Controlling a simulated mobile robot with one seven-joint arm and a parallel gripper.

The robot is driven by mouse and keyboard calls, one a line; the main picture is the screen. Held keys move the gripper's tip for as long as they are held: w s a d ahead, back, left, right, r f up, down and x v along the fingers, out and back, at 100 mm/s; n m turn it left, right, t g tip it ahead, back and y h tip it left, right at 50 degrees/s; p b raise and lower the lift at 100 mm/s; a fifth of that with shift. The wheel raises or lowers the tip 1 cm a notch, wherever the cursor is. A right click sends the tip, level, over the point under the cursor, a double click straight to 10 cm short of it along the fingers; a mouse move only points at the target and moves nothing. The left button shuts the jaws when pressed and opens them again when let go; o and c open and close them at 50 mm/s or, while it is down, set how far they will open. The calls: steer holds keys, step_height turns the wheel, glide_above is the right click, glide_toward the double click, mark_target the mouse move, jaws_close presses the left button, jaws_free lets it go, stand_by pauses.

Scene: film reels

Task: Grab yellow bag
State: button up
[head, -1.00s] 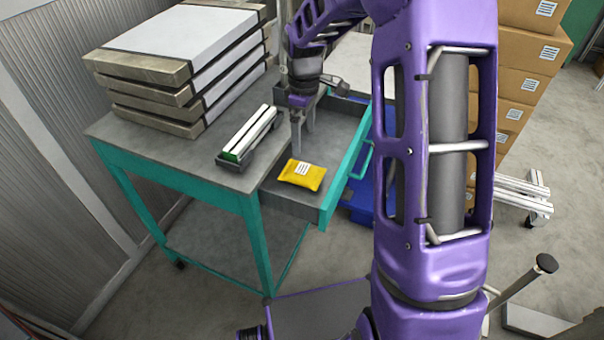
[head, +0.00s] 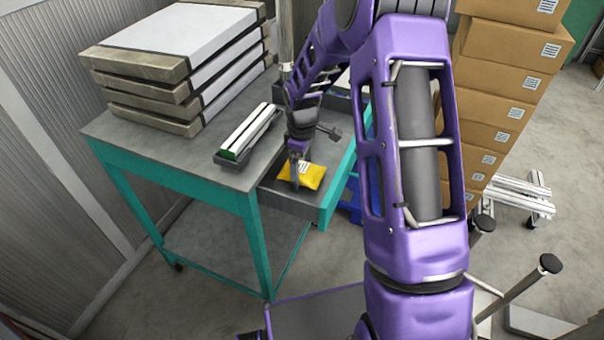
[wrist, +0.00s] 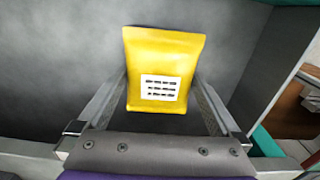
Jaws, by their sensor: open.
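The yellow bag (head: 313,177) with a white printed label lies in the open drawer (head: 290,205) of the teal and grey cart. My gripper (head: 295,182) points down over the drawer and hides part of the bag in the head view. In the wrist view the bag (wrist: 165,65) shows between the two open fingers of my gripper (wrist: 165,95), with its label facing the camera. The fingers appear to flank the bag on its left and right. I cannot tell how far above the drawer floor they are.
A grey tray with white bars (head: 248,135) sits on the cart top (head: 170,155) beside the drawer. Stacked flat packages (head: 180,70) stand behind it. Cardboard boxes (head: 510,85) are piled at the right.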

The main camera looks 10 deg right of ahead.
steer(key=shift+c, duration=0.2)
steer(key=c, duration=1.2)
steer(key=shift+c, duration=0.2)
steer(key=shift+r, duration=0.2)
